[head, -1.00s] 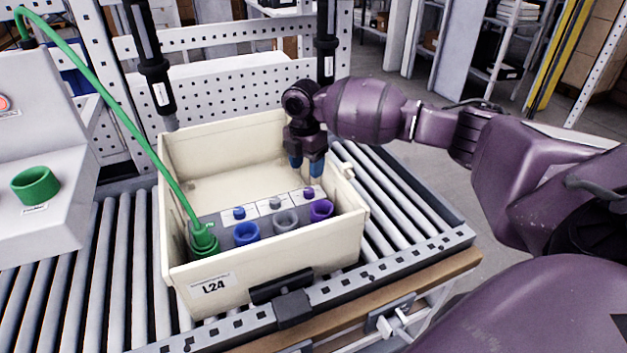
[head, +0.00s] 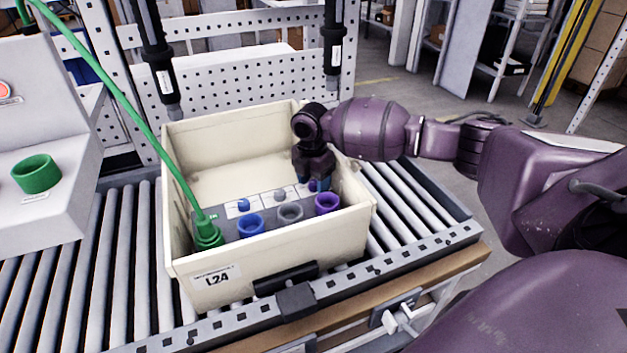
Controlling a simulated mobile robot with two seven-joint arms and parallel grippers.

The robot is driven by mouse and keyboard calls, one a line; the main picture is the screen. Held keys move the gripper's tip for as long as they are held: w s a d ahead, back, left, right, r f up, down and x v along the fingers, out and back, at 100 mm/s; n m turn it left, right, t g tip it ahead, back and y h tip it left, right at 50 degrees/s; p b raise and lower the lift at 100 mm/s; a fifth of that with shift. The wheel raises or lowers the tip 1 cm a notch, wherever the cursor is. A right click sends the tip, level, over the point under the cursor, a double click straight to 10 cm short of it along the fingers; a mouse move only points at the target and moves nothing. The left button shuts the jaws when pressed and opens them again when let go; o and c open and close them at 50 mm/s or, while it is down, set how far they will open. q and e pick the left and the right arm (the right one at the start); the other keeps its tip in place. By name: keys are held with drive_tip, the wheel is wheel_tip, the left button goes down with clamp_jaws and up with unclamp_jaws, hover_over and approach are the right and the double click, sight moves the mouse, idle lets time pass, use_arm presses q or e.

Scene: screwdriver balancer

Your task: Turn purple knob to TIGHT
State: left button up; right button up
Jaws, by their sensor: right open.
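The small purple knob (head: 313,186) sits on the panel in the cream bin, behind the purple ring socket (head: 327,203). My right gripper (head: 313,183) points down into the bin, its blue-tipped fingers open on either side of the purple knob. Whether the fingers touch the knob cannot be told. The labels by the knob are partly hidden and too small to read. My left gripper is not in view.
The cream bin (head: 215,277) marked L24 stands on a roller conveyor (head: 120,270). Blue (head: 249,226) and grey (head: 290,213) sockets share the panel. A green cable (head: 150,135) runs into the green connector (head: 207,234). Two black hanging tools (head: 158,60) are behind the bin.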

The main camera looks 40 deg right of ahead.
drive_tip(key=c, duration=0.9)
drive_tip(key=shift+r+m+p, duration=0.2)
drive_tip(key=shift+m+p, duration=1)
drive_tip(key=m+p, duration=0.2)
drive_tip(key=shift+m, duration=0.3)
drive_tip(key=shift+f+m+p, duration=0.15)
drive_tip(key=shift+m+p, duration=0.35)
